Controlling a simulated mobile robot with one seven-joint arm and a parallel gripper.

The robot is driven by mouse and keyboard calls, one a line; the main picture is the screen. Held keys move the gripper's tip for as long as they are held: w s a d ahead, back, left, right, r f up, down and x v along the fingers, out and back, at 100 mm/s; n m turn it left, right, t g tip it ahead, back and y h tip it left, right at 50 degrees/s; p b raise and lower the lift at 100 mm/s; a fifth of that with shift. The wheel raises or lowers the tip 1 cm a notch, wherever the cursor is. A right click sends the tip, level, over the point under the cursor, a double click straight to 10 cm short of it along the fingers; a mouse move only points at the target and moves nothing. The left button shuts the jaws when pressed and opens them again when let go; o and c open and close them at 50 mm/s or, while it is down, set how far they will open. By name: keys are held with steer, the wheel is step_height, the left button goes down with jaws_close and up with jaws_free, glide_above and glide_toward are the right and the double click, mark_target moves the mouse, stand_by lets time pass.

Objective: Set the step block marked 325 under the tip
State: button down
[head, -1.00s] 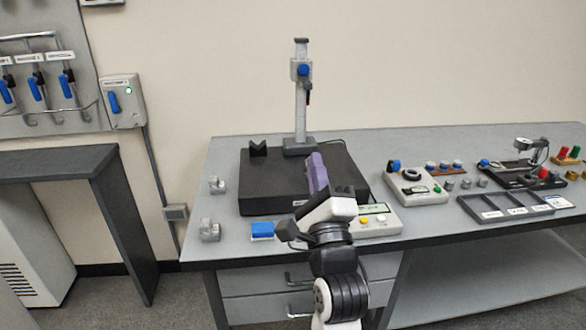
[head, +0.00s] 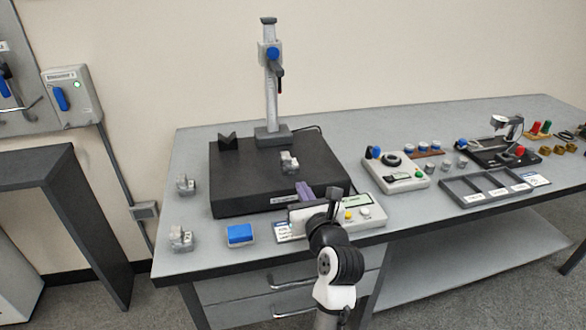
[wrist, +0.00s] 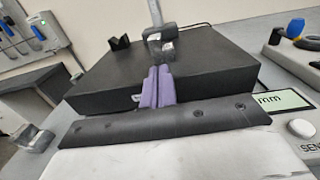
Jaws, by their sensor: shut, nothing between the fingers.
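A small grey metal step block (head: 289,162) sits on the black plate (head: 235,177), in front of the gauge stand (head: 271,100). It also shows in the wrist view (wrist: 163,48), just beyond my fingertips. Two similar grey blocks stand on the bench left of the plate, one farther back (head: 185,185) and one nearer (head: 181,239). No number can be read on any of them. The stand's dark tip (head: 279,71) is high above the plate; I cannot tell whether the block is exactly below it. My gripper (head: 305,192), with purple fingers, is shut and empty at the plate's front edge.
A black V-block (head: 228,142) sits at the plate's back left. A display box (head: 361,212) stands close to the right of my gripper, and a blue pad (head: 240,234) lies in front of the plate. A compartment tray (head: 466,198) and instruments occupy the right side.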

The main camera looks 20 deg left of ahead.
mark_target(291, 165)
steer(key=p+x, duration=0.1)
steer(key=x, duration=0.7)
steer(key=shift+p, duration=0.3)
steer(key=shift+p+x, duration=0.45)
steer(key=shift+x, duration=0.75)
steer(key=shift+s+d, duration=0.1)
